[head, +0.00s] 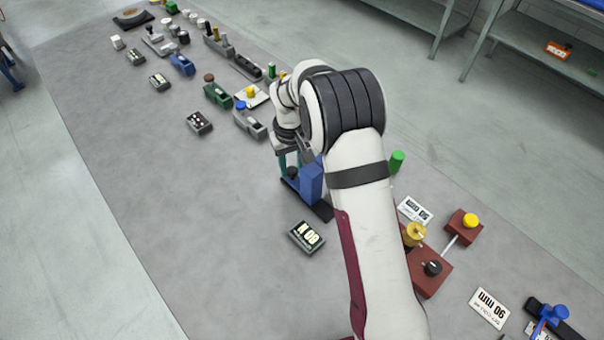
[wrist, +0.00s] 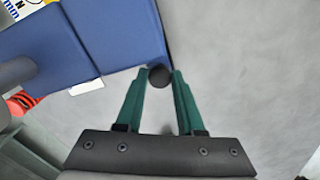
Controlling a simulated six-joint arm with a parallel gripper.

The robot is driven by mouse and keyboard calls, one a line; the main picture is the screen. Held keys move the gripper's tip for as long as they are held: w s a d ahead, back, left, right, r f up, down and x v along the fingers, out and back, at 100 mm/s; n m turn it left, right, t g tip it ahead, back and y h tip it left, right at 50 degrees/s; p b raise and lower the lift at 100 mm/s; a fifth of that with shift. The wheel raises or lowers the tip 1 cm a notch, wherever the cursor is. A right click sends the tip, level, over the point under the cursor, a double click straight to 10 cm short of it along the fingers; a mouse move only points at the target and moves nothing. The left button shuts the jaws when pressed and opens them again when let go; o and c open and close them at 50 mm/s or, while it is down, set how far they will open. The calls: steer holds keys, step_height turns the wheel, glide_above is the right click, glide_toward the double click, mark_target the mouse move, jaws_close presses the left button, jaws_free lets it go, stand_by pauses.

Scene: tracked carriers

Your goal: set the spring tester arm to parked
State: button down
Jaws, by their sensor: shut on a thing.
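The spring tester appears to be the blue block-shaped device (head: 311,181) on a dark base, left of my forearm in the head view. Its blue body (wrist: 95,45) fills the upper left of the wrist view, with a printed label at the corner. My gripper (head: 290,172) reaches down at the device's left side, with green fingers. In the wrist view my gripper (wrist: 160,76) is shut on a round black knob (wrist: 159,77) beside the blue body's edge. The arm carrying the knob is mostly hidden, so its position is unclear.
A small dark display (head: 306,237) stands in front of the tester. A green cylinder (head: 397,162) and a brown-red device (head: 430,272) with gold and black knobs lie right of my forearm. Several fixtures line the mat behind. The grey mat (head: 170,210) at left is clear.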

steer(key=w+a, duration=0.4)
steer(key=shift+w+a, duration=0.35)
steer(key=shift+r, duration=0.1)
steer(key=c, duration=0.5)
jaws_free()
step_height(320, 180, up, 16)
steer(key=shift+f, duration=0.15)
